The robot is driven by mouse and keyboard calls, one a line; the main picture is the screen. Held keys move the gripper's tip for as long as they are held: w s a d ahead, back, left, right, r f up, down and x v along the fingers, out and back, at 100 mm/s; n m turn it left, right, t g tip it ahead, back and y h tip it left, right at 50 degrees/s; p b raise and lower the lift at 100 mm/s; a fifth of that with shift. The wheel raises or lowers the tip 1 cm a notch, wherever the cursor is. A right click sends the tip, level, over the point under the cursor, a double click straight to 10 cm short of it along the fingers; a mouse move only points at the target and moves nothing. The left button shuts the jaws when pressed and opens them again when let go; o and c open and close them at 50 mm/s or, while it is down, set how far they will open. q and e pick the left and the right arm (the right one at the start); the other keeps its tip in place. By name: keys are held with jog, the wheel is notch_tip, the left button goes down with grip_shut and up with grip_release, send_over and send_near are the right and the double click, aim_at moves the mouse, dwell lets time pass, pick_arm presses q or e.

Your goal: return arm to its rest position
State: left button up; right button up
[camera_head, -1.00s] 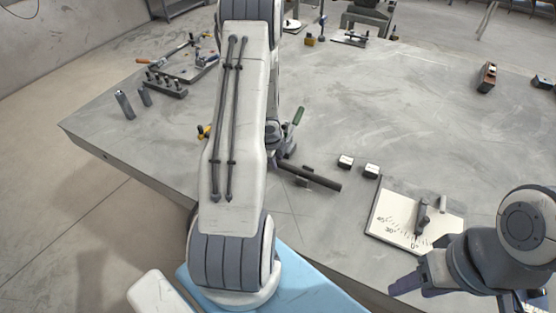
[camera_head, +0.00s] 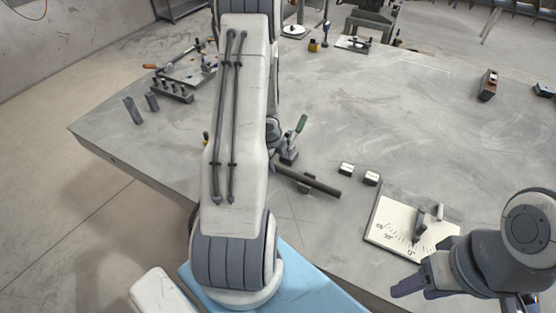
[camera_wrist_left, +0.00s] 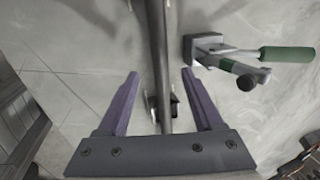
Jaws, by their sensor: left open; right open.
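My left arm (camera_head: 240,130) fills the middle of the head view and reaches over the table; its gripper is hidden behind it there. In the left wrist view my left gripper (camera_wrist_left: 160,74) is open, its purple fingers on either side of a dark rod (camera_wrist_left: 158,45), with no finger visibly touching it. The rod (camera_head: 312,182) also shows in the head view, lying on the table right of the arm. A green-handled clamp (camera_head: 290,150) stands beside the rod; it shows in the left wrist view (camera_wrist_left: 225,52). My right gripper (camera_head: 408,284) is open and empty at the table's front right.
A white angle-scale plate (camera_head: 385,222) with a dark pointer lies near my right gripper. Two small blocks (camera_head: 346,169) sit behind it. Two grey cylinders (camera_head: 133,110) and a holed rack (camera_head: 172,91) stand at left.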

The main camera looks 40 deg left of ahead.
pick_arm(q)
jog(key=p+v, duration=0.2)
jog(key=v, duration=0.3)
pick_arm(e)
notch_tip(320, 180, up, 4)
jog(key=shift+f, duration=0.25)
pick_arm(q)
jog(key=w+d+r+n+y, duration=0.2)
jog(key=w+d+r+n, duration=0.15)
jog(key=d+r, duration=1.2)
jog(key=s+d+r+n+g+h, duration=0.1)
jog(key=s+d+r+n+h, duration=0.1)
jog(key=s+d, duration=0.8)
jog(key=s+d+r+n+g+h, duration=0.1)
jog(key=s+d+r+n+g, duration=0.1)
jog(key=s+d, duration=0.8)
jog(key=shift+s+d+r+n+h, duration=0.2)
jog(key=shift+s+r+n+h, duration=0.2)
jog(key=shift+s+r, duration=0.35)
